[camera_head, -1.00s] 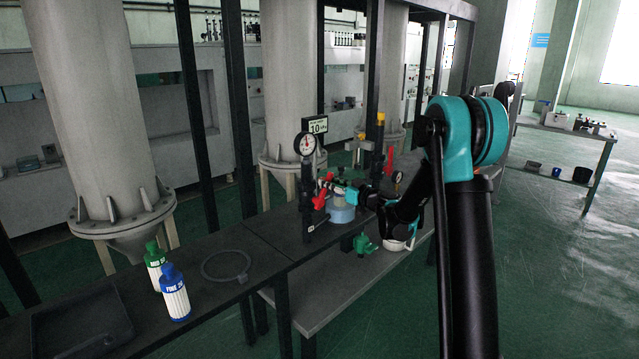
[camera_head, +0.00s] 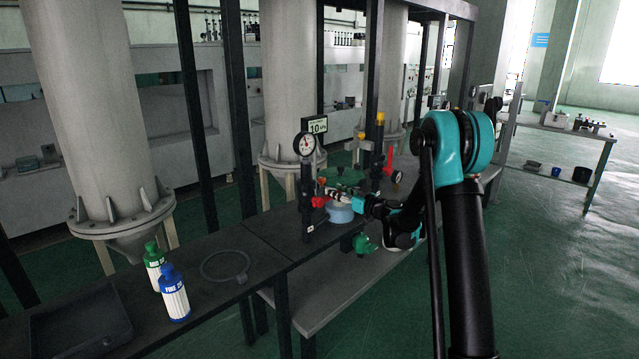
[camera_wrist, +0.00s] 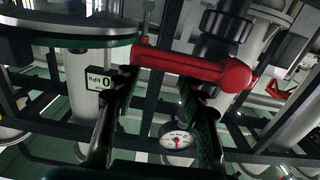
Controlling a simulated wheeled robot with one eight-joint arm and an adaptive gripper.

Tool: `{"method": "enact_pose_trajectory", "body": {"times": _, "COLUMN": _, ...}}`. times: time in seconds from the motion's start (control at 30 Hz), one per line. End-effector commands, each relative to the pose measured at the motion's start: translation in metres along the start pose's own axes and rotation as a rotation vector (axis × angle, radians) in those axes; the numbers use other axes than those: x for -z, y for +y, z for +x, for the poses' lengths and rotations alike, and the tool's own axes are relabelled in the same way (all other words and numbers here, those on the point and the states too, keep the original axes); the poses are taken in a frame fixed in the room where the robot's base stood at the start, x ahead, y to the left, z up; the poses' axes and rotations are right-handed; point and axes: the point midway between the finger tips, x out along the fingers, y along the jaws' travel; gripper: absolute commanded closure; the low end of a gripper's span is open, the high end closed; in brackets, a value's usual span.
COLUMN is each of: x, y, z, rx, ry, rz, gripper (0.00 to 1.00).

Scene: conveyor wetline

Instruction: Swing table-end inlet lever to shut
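The red inlet lever (camera_head: 320,201) sits low on the black post with a round gauge (camera_head: 304,144), at the near end of the fittings. In the wrist view the red lever (camera_wrist: 185,64) lies across the picture, almost level, just ahead of the fingertips. My gripper (camera_wrist: 165,95) is open, its two dark fingers apart with nothing clamped between them. In the head view my gripper (camera_head: 345,198) is right beside the lever, on its right. Whether a finger touches the lever I cannot tell.
A second red lever (camera_head: 389,160) stands upright farther back. A blue-capped bottle (camera_head: 174,296), a green-capped bottle (camera_head: 153,264) and a ring (camera_head: 225,266) are on the near bench. A pressure sign (camera_head: 317,125) hangs by the gauge. A green fitting (camera_head: 364,244) is on the lower shelf.

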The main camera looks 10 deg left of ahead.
Motion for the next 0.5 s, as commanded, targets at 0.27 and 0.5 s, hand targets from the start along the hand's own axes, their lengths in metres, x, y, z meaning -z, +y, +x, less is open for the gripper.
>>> {"method": "enact_pose_trajectory", "body": {"times": 0.27, "x": 0.001, "y": -0.001, "z": 0.0, "rx": 0.002, "ry": 0.001, "rz": 0.003, "gripper": 0.59}}
{"method": "enact_pose_trajectory", "body": {"times": 0.5, "x": 0.001, "y": -0.002, "z": -0.013, "rx": 0.003, "ry": 0.002, "rz": 0.004, "gripper": 0.59}}
